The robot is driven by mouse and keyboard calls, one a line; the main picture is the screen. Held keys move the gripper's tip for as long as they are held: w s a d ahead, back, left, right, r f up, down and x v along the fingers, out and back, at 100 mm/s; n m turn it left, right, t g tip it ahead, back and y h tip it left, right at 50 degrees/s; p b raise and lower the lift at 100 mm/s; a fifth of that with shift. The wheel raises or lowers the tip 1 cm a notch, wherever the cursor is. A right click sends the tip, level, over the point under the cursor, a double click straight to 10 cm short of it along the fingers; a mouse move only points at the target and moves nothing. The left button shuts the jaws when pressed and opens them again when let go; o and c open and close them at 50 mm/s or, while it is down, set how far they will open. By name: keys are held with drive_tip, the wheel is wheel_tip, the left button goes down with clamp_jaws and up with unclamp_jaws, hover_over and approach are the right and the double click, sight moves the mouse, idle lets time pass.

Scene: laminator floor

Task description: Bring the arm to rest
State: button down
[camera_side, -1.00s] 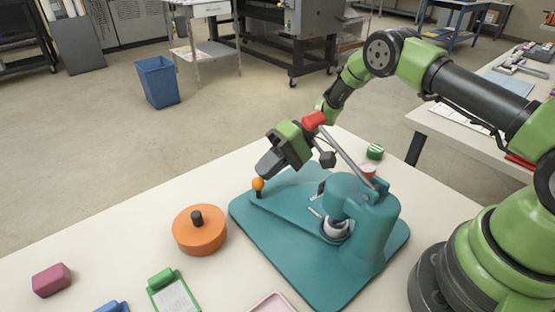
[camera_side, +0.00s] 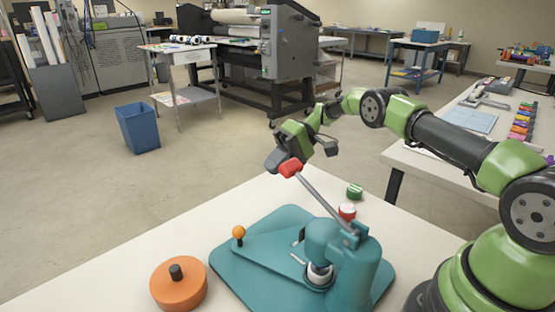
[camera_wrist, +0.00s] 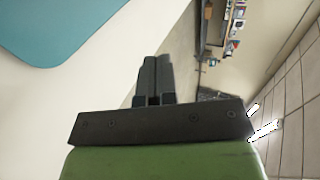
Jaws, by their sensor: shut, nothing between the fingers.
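My gripper (camera_side: 275,161) is raised above the far side of the teal press in the side view, its fingers pointing down and left. Its fingers (camera_wrist: 155,72) are together and empty in the wrist view. The teal press (camera_side: 360,275) stands on the white table, with a grey lever (camera_side: 322,200) slanting up to a red grip (camera_side: 291,167). The red grip overlaps my gripper in the picture; I cannot tell whether they touch. The wrist view shows a teal edge (camera_wrist: 55,30) at upper left, apart from the fingers.
An orange disc with a black knob (camera_side: 180,287) sits left of the press. A blue bin (camera_side: 138,128) stands on the floor.

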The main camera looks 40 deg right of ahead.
drive_tip(key=s+a+r+m+t+h, duration=0.1)
drive_tip(key=s+a+r+h, duration=0.15)
drive_tip(key=r, duration=0.65)
drive_tip(key=s+a+r+h, duration=0.1)
drive_tip(key=s+r+h, duration=0.25)
drive_tip(key=r, duration=0.65)
drive_tip(key=s+a+r+m+t+h, duration=0.1)
drive_tip(key=s+t+h, duration=0.3)
drive_tip(key=s, duration=1.8)
drive_tip(key=shift+a+r+m+t, duration=0.2)
drive_tip(key=shift+m+t, duration=0.4)
drive_tip(key=shift+t, duration=0.1)
